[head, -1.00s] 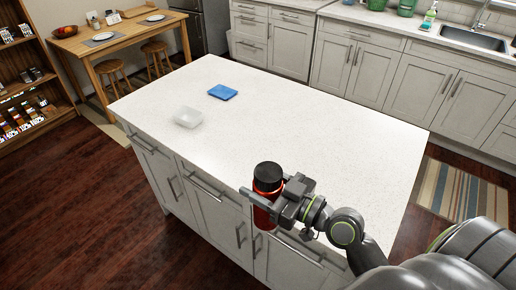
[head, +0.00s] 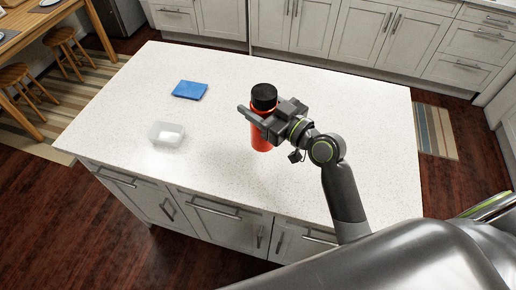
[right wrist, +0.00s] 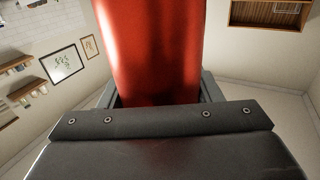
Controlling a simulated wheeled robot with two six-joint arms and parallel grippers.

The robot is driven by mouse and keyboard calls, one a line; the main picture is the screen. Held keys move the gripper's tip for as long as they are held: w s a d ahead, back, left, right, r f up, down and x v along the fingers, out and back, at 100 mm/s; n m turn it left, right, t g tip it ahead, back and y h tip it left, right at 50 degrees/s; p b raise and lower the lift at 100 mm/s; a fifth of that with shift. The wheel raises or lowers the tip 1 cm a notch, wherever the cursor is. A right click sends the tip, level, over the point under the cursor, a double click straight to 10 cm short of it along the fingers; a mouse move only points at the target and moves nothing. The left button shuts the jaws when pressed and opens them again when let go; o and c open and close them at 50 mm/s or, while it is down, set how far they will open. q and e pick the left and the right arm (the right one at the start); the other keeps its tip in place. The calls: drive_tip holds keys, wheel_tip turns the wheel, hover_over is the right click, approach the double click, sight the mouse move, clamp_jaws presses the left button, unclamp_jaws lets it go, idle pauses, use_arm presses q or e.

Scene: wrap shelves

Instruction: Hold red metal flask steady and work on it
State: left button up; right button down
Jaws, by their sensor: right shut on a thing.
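The red metal flask (head: 262,138) with a black cap is upright over the white island counter in the head view. My right gripper (head: 258,118) is shut on it, with its fingers across the upper body just below the cap. I cannot tell whether the flask's base touches the counter. My left gripper is not in view.
On the island counter (head: 340,120), a clear plastic container (head: 167,134) and a blue flat object (head: 190,90) lie left of the flask. The counter right of and behind the flask is clear. Stools (head: 20,90) stand by a wooden table at the far left.

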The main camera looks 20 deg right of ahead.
drive_tip(key=shift+w+a+r, duration=0.35)
drive_tip(key=shift+w+r, duration=0.25)
drive_tip(key=shift+f, duration=0.3)
wheel_tip(320, 180, down, 5)
drive_tip(key=shift+s+f, duration=0.1)
drive_tip(key=shift+f, duration=0.55)
wheel_tip(320, 180, down, 2)
drive_tip(key=shift+f, duration=0.45)
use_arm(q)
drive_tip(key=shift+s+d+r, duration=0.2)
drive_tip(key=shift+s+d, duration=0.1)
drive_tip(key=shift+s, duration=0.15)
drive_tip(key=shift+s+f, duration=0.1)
